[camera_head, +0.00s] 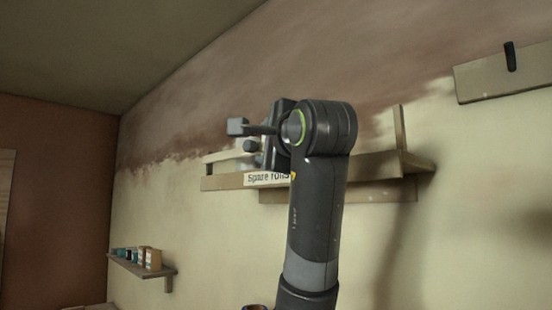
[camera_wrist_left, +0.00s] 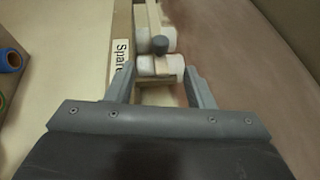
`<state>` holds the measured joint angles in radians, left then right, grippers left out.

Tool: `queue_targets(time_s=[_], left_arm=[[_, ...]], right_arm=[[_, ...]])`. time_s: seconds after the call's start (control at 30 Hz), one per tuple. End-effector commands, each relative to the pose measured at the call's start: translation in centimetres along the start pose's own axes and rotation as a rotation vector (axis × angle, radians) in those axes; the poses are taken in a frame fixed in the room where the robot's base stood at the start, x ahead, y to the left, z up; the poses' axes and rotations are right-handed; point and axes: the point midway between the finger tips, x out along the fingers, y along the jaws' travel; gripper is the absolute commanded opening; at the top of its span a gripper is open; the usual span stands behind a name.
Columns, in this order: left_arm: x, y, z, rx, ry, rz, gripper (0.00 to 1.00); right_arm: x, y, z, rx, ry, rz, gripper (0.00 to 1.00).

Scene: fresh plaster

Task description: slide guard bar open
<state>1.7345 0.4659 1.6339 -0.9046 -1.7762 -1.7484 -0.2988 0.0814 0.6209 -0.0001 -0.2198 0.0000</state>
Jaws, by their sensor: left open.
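A wooden wall shelf (camera_head: 222,182) carries a "Spare rolls" label (camera_head: 262,179). A thin pale guard bar (camera_head: 222,155) runs along its front above the label; it also shows in the wrist view (camera_wrist_left: 154,18). A dark round knob (camera_wrist_left: 160,45) sits on the bar. White rolls (camera_wrist_left: 172,68) lie behind the bar. My left gripper (camera_head: 243,136) is open in front of the shelf. In the wrist view its fingers (camera_wrist_left: 162,86) stand on either side of the line to the knob, apart from it. My arm hides the shelf's middle in the head view. My right gripper is not in view.
A small shelf (camera_head: 140,268) with jars and boxes hangs at the lower left. A board with a black hook (camera_head: 510,57) is fixed at the upper right. Blue and green rings (camera_wrist_left: 8,58) show at the wrist view's left edge. The wall below the shelf is clear.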

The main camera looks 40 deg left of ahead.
Motion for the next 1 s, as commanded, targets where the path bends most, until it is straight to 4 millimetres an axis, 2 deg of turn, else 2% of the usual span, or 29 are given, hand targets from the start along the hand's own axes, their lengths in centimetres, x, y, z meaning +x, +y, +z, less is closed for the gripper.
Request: queue_targets(time_s=[0.03,0.1,0.3,1.0], left_arm=[[-1.2,0.4,-0.1,-0.003,0.005,-0.002,0.48],[-2.5,0.3,-0.1,-0.003,0.004,-0.001,0.48],[-4.4,0.1,0.0,0.0,0.001,0.001,0.48],[-4.7,0.0,0.0,0.001,-0.001,0.001,0.48]], right_arm=[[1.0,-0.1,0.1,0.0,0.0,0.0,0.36],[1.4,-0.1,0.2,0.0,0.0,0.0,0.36],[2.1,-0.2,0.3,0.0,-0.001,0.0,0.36],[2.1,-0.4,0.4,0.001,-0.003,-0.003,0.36]])
